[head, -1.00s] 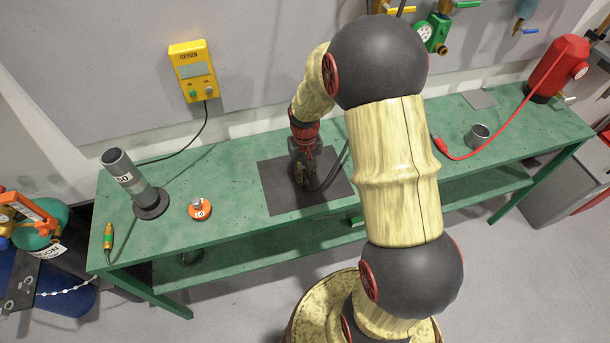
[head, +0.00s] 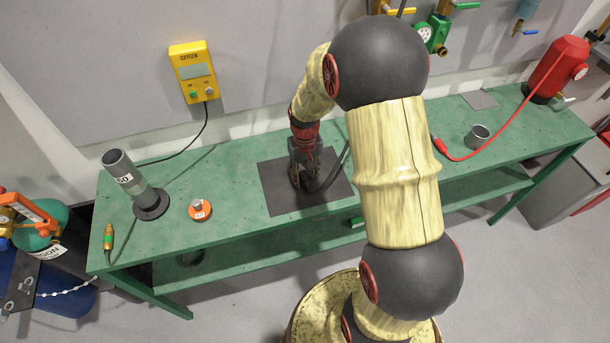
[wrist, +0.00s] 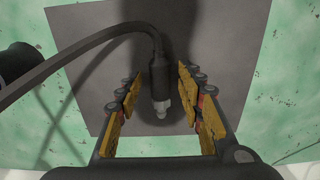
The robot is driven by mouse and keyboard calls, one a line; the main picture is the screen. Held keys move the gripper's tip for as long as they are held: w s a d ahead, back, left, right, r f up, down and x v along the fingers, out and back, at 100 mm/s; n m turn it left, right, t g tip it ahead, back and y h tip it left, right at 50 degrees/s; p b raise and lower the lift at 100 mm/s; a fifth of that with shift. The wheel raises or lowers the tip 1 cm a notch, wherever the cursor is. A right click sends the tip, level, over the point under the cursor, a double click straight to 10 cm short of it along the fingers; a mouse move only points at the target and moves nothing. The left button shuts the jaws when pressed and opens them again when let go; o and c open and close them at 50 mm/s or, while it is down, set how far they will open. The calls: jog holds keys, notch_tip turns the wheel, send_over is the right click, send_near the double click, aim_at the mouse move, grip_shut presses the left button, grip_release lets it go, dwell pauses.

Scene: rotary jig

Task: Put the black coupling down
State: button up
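The black coupling (wrist: 159,82), with a pale metal tip, shows in the wrist view between the fingers of my gripper (wrist: 158,98). A gap shows between it and the yellow pads on both sides, so the gripper is open around it. A black hose (wrist: 75,62) curves from its far end to the left. In the head view my gripper (head: 305,172) is low over the dark grey mat (head: 279,198) on the green bench, and the hose (head: 335,172) loops beside it. The coupling is hard to make out there. Whether it touches the mat is unclear.
Left of the mat on the green bench (head: 240,150) are an orange round piece (head: 200,209), a grey cylinder on a dark base (head: 125,173) and a green-yellow connector (head: 108,237). On the right are a metal cup (head: 477,136) and a red hose (head: 490,143).

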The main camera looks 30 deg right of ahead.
notch_tip(320, 180, up, 12)
jog(key=p, duration=0.2)
notch_tip(320, 180, up, 13)
jog(key=n+t, duration=0.2)
jog(key=t, duration=0.1)
send_over(305, 177)
jog(key=s+a, duration=0.7)
jog(key=a, duration=0.1)
jog(key=s+a+r+t, duration=0.1)
jog(key=s+a+r, duration=0.2)
jog(key=s, duration=0.3)
jog(key=s+a+r+n+t, duration=0.1)
jog(key=s+a+r, duration=0.2)
jog(key=s, duration=0.3)
jog(key=shift+r+t, duration=0.25)
jog(key=shift+t, duration=0.05)
notch_tip(305, 177, down, 2)
jog(key=shift+f+b, duration=0.25)
jog(key=shift+b, duration=0.85)
jog(key=shift+r, duration=0.15)
jog(key=shift+c, duration=0.8)
jog(key=shift+d, duration=0.15)
jog(key=shift+c, duration=0.2)
